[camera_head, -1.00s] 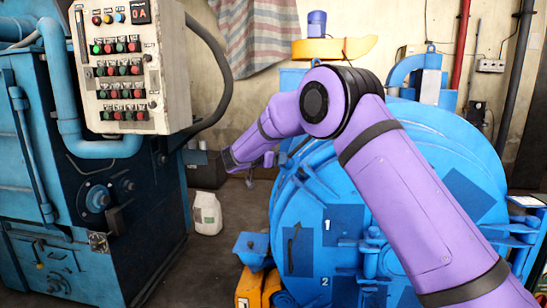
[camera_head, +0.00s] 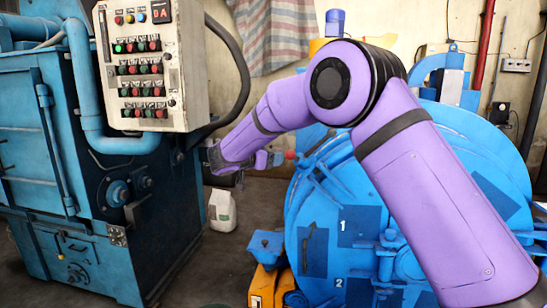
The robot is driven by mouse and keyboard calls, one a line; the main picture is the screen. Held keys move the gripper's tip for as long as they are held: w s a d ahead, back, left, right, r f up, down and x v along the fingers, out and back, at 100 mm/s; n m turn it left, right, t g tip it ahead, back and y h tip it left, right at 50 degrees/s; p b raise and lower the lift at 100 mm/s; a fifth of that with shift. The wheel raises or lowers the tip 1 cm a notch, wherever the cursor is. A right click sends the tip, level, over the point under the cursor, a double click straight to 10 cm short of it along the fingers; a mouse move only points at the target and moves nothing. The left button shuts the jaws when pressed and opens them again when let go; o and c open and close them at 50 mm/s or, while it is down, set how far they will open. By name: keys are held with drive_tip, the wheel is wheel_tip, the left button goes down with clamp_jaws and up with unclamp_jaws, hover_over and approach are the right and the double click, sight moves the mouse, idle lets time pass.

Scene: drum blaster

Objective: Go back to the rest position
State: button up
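My purple arm reaches from the lower right, bends at a black-ringed joint and points down to the left. My gripper (camera_head: 226,167) is at its far end, in front of the gap between the control machine and the blue drum. It is small and dark, and its fingers cannot be made out clearly. The blue drum blaster (camera_head: 318,250) stands behind my arm, with plates marked 1 and 2 on its round door. The control panel (camera_head: 150,65) with rows of red and green buttons and a red display is at the upper left, apart from my gripper.
A dark blue machine (camera_head: 85,200) with thick pipes fills the left side. A white bag (camera_head: 222,211) stands on the floor between the machines. A yellow and orange part (camera_head: 268,287) sits low by the drum. Open floor shows at the lower middle.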

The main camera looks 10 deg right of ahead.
drive_tip(key=s+d+r+n+t+y, duration=0.3)
drive_tip(key=r+y, duration=0.2)
drive_tip(key=r, duration=0.4)
drive_tip(key=s+d+r+n+t+y, duration=0.2)
drive_tip(key=d+r+t+y, duration=0.15)
drive_tip(key=r, duration=0.55)
drive_tip(key=s+d+r+n+g+y, duration=0.25)
drive_tip(key=s+y, duration=0.25)
drive_tip(key=s, duration=0.3)
drive_tip(key=s+d+f+n+g, duration=0.1)
drive_tip(key=s+d+f+g, duration=0.2)
drive_tip(key=s, duration=0.9)
drive_tip(key=s+d+f+g+h, duration=0.1)
drive_tip(key=s+d+f+g, duration=0.2)
drive_tip(key=s, duration=1)
drive_tip(key=s+d+f+n+g, duration=0.1)
drive_tip(key=s+d+f+g, duration=0.2)
drive_tip(key=s+d+f, duration=0.4)
drive_tip(key=s+f, duration=0.2)
drive_tip(key=s, duration=0.4)
drive_tip(key=shift+d+n+h, duration=0.25)
drive_tip(key=shift+n+h, duration=0.1)
drive_tip(key=shift+w+f, duration=0.1)
